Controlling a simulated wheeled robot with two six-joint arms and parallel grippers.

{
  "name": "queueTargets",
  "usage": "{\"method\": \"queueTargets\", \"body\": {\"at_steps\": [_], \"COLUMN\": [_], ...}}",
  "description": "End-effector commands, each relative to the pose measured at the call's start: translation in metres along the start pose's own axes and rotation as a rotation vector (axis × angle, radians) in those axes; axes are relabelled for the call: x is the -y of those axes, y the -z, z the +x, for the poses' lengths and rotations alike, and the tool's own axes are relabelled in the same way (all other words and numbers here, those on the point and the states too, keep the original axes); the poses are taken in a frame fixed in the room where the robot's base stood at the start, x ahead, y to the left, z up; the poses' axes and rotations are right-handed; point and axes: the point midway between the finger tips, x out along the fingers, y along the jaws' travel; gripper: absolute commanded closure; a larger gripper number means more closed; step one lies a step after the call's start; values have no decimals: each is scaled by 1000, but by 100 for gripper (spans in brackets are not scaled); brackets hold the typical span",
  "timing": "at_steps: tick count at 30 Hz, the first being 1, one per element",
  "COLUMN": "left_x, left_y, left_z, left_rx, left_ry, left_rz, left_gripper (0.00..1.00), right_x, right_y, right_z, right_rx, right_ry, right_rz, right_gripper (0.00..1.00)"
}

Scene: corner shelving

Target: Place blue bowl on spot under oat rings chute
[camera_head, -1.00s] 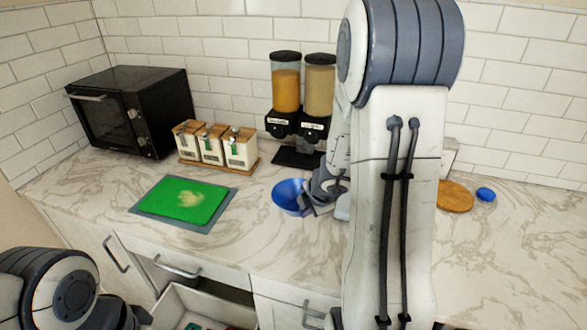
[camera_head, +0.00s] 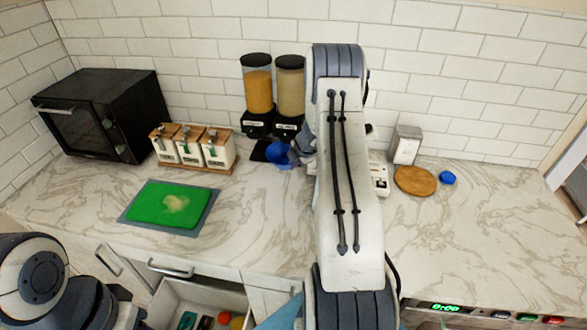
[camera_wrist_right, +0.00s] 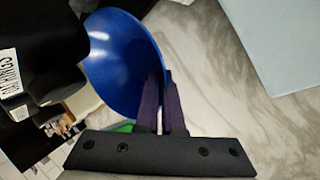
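The blue bowl (camera_head: 279,154) is in front of the two dispensers, by their dark base. My right gripper (camera_head: 299,154) is at the bowl's right side, partly hidden by my arm. In the right wrist view the two fingers (camera_wrist_right: 161,103) are closed on the rim of the bowl (camera_wrist_right: 118,62). The orange-filled dispenser (camera_head: 258,92) stands left of the beige-filled dispenser (camera_head: 290,92). Their labels are too small to read in the head view. Whether the bowl touches the base cannot be told. My left arm is at lower left, with no clear fingers showing.
Three white canisters (camera_head: 190,147) on a wooden tray stand left of the dispensers, beside a black oven (camera_head: 105,115). A green cutting board (camera_head: 165,204) lies in front. A round wooden board (camera_head: 415,180) and a blue lid-like item (camera_head: 447,178) are at right. An open drawer (camera_head: 200,300) is below.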

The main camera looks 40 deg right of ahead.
Motion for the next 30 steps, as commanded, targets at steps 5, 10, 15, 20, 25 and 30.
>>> {"method": "queueTargets", "body": {"at_steps": [5,10,15,20,25,30], "left_x": [0,1,1,2,1,1], "left_y": [0,-1,-1,-1,-1,-1], "left_z": [3,12,14,20,12,13], "left_rx": [-1,1,0,0,0,0], "left_ry": [0,0,0,0,0,0], "left_rz": [1,-2,-2,-3,-2,-2], "left_gripper": [50,50,50,50,50,50], "right_x": [0,6,12,25,24,25], "right_y": [-9,-9,-9,-9,-12,-12], "right_z": [17,28,38,60,66,66], "right_rx": [1,1,0,0,2,2], "right_ry": [1,0,1,1,-1,-1], "right_rz": [1,2,1,2,1,0], "right_gripper": [100,100,100,100,100,100]}}
